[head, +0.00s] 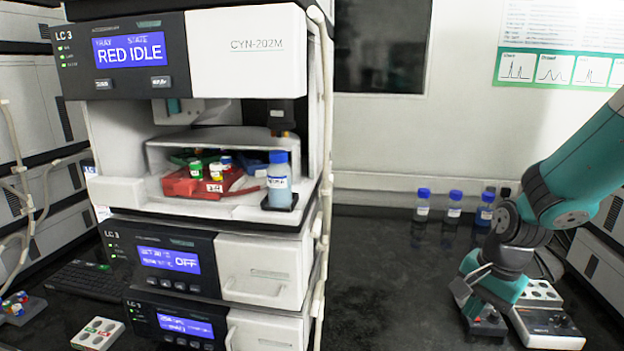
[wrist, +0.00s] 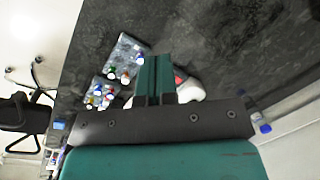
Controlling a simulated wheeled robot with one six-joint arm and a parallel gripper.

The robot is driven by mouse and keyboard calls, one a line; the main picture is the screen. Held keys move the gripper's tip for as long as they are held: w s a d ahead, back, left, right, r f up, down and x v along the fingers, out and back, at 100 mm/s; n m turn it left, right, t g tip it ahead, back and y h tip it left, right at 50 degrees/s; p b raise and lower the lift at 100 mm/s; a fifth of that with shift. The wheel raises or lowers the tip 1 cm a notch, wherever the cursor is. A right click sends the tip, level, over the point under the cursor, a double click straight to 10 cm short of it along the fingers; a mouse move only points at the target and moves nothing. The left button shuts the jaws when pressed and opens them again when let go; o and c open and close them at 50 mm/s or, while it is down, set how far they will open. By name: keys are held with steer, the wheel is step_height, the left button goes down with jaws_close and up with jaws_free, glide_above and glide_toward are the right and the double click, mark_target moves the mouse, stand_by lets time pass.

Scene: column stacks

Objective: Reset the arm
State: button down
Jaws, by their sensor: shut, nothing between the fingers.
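My arm comes in from the right in the head view, teal and dark grey, bent downward at the right end of the bench. My gripper (wrist: 155,80) shows in the wrist view with its two teal fingers together and nothing between them. In the head view its tip is low over the bench, beside a grey device with a white top (head: 545,325); the fingers are partly hidden by the arm. I cannot tell whether it touches anything.
An instrument stack (head: 265,70) stands at left, its open bay holding a red tray (head: 192,188) of vials and a blue-capped bottle (head: 279,182). Several blue-capped bottles (head: 454,208) stand at the back wall. The black bench (head: 385,280) between stack and arm is clear.

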steer(key=s+a+r+n+y, duration=0.1)
steer(key=s+a+r+n, duration=0.6)
steer(key=s+a+n, duration=0.2)
steer(key=s+a+r+n+g+y, duration=0.1)
steer(key=s+a+r+n, duration=0.5)
steer(key=s+a+n, duration=0.2)
steer(key=shift+s+a+r+n, duration=0.4)
steer(key=shift+s+n, duration=0.2)
steer(key=shift+s, duration=0.5)
